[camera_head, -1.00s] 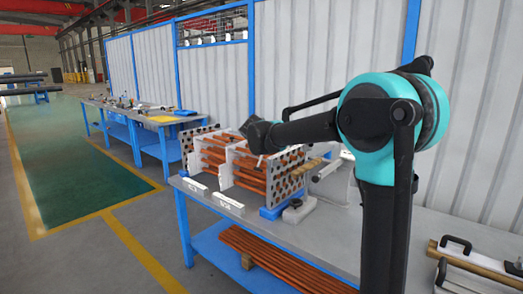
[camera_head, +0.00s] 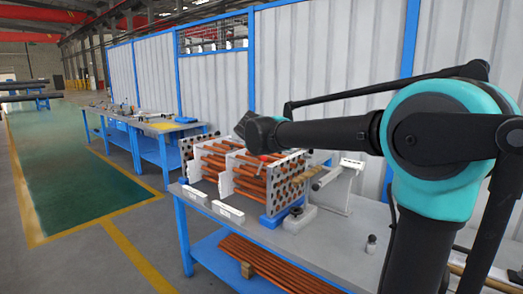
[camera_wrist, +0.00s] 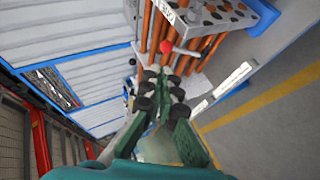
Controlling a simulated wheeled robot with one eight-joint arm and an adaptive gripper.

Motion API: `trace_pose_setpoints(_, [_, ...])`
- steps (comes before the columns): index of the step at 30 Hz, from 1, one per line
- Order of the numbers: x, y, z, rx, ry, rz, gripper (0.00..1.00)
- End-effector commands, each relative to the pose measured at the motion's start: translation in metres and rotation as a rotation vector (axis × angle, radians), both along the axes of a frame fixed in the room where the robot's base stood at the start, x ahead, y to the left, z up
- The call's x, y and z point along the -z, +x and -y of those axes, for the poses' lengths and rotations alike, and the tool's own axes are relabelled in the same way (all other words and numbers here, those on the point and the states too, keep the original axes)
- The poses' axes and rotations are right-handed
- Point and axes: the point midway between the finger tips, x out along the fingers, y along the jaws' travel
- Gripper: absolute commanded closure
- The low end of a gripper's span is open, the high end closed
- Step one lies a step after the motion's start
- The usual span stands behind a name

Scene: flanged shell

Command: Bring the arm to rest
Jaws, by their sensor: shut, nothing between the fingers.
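My arm's teal elbow and dark forearm reach in from the right in the head view. The dark end of the arm (camera_head: 258,130) is above the flanged tube bundle (camera_head: 236,178) on the bench; the fingers cannot be made out there. In the wrist view my gripper (camera_wrist: 162,78) is shut and empty, with its black-padded fingers together. The bundle's orange tubes (camera_wrist: 158,30) and perforated plate (camera_wrist: 215,14) show beyond the fingertips. A red ball (camera_wrist: 167,46) appears just past them; whether they touch it, I cannot tell.
The grey bench (camera_head: 335,235) has a white stand (camera_head: 345,186) and a small bottle (camera_head: 371,244) right of the bundle. Orange tubes (camera_head: 265,262) lie on its lower shelf. White panels (camera_head: 330,60) stand behind. The green floor lane (camera_head: 80,165) is clear.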

Motion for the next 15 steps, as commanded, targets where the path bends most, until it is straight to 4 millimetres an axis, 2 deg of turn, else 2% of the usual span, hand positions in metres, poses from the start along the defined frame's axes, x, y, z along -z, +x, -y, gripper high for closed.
trace_pose_setpoints(2, [0.008, -0.003, 0.009, 0.02, 0.014, -0.011, 1.0])
trace_pose_setpoints(4, [0.022, -0.011, 0.027, 0.057, 0.044, -0.034, 1.0])
trace_pose_setpoints(8, [0.069, -0.04, 0.078, 0.175, 0.144, -0.106, 1.0])
trace_pose_setpoints(12, [0.132, -0.09, 0.135, 0.331, 0.284, -0.202, 1.0])
trace_pose_setpoints(15, [0.177, -0.133, 0.169, 0.441, 0.388, -0.267, 1.0])
